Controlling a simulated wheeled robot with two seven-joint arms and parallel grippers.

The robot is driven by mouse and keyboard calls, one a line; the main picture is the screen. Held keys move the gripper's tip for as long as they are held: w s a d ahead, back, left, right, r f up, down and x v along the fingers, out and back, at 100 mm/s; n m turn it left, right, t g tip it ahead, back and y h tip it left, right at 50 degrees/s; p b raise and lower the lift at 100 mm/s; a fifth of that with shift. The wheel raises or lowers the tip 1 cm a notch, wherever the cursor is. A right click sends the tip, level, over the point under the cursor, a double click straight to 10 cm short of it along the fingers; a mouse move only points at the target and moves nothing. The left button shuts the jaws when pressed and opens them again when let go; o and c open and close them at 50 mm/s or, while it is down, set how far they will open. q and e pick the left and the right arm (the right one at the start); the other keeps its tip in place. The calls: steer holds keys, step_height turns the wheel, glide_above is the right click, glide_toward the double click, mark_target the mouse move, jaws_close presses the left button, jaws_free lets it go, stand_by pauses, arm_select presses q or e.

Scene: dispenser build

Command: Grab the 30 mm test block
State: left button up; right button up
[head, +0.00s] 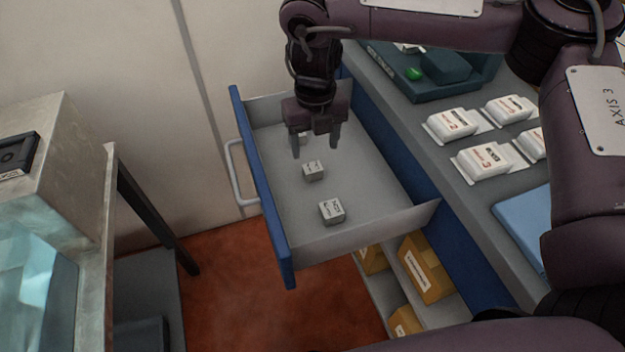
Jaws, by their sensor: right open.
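Small pale blocks with dark markings lie in an open drawer (376,175). A smaller-looking block (313,170) sits near the middle of the drawer floor. A larger-looking block (332,211) sits closer to the front of the picture. Part of another pale item shows between my right gripper's fingers, mostly hidden. The markings are too small to read, so I cannot tell which is the 30 mm test block. My right gripper (316,148) points down over the drawer, open, with its fingertips just behind the smaller block in the picture. My left gripper is not in view.
The drawer's blue front (262,190) and grey side walls surround the blocks. The grey counter (440,165) at right holds several white labelled packs, a dark green tray (430,88) and a light blue panel (528,225). Yellow boxes (428,270) sit on shelves below. A metal-framed bench stands left.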

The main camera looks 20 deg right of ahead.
mark_target(312, 167)
step_height(312, 167, down, 8)
steer(key=shift+w+a+r, duration=0.15)
stand_by(0.3)
steer(key=shift+c, duration=0.4)
steer(key=c, duration=1.2)
steer(key=shift+r, duration=0.2)
